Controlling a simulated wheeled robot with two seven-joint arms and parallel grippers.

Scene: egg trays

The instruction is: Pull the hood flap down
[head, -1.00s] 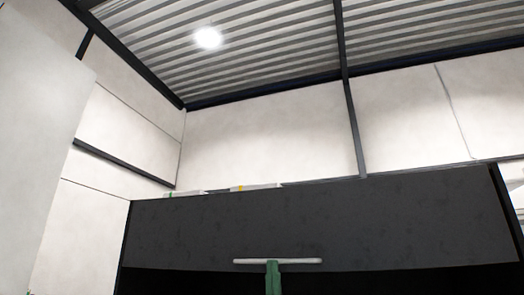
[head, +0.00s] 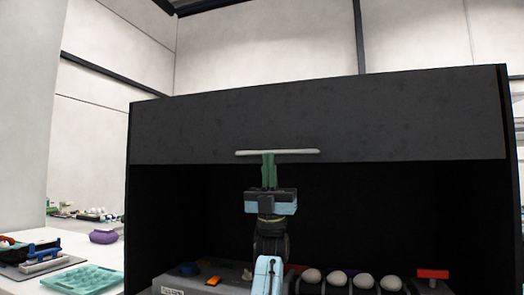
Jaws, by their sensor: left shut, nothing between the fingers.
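The hood flap (head: 320,110) is a wide dark grey panel across the top front of the black hood. A thin pale bar handle (head: 300,151) runs level near its lower edge. Below the flap the hood front is open. My left gripper (head: 268,157) points up at the middle of the handle, with its green fingers shut. Its fingertips meet the bar's lower edge in the picture; I cannot tell whether they touch it. My right gripper is not in view.
Inside the hood, several pale eggs (head: 337,278) sit in a row on dark rails, beside a red-topped part (head: 432,274) and a grey box with an orange piece (head: 213,281). At left, a white table holds a teal tray (head: 85,279) and a purple bowl (head: 103,237).

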